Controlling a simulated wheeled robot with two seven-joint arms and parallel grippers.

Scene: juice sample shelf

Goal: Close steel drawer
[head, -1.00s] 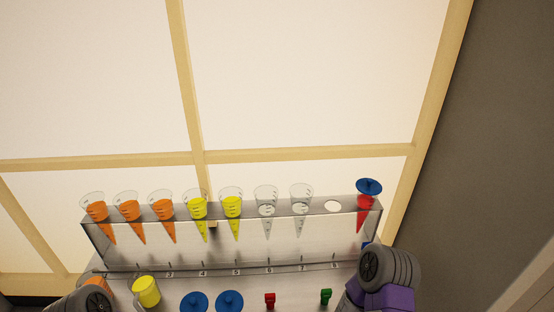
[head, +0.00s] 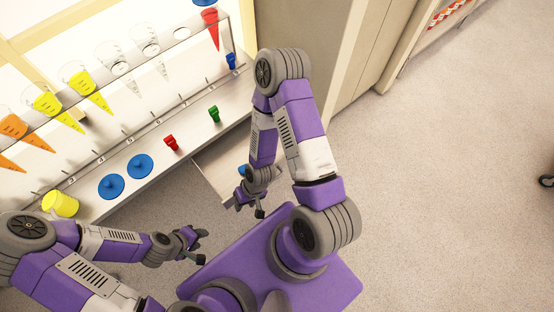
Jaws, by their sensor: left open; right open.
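The steel drawer (head: 214,164) sticks out from under the front of the grey counter, in the middle of the head view. It is open, and my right arm covers its right part. A small piece of something blue (head: 242,170) shows inside it, mostly hidden by the arm. My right gripper (head: 250,206) is open and empty, close to the drawer's front edge; I cannot tell whether it touches. My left gripper (head: 197,246) is open and empty over the floor, lower left of the drawer.
The counter (head: 150,172) carries blue lids (head: 140,166), a red clip (head: 171,143), a green clip (head: 214,114) and a yellow cup (head: 60,204). Behind stands a rack (head: 182,32) of several cones with orange, yellow or red contents. Open floor (head: 440,170) lies right.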

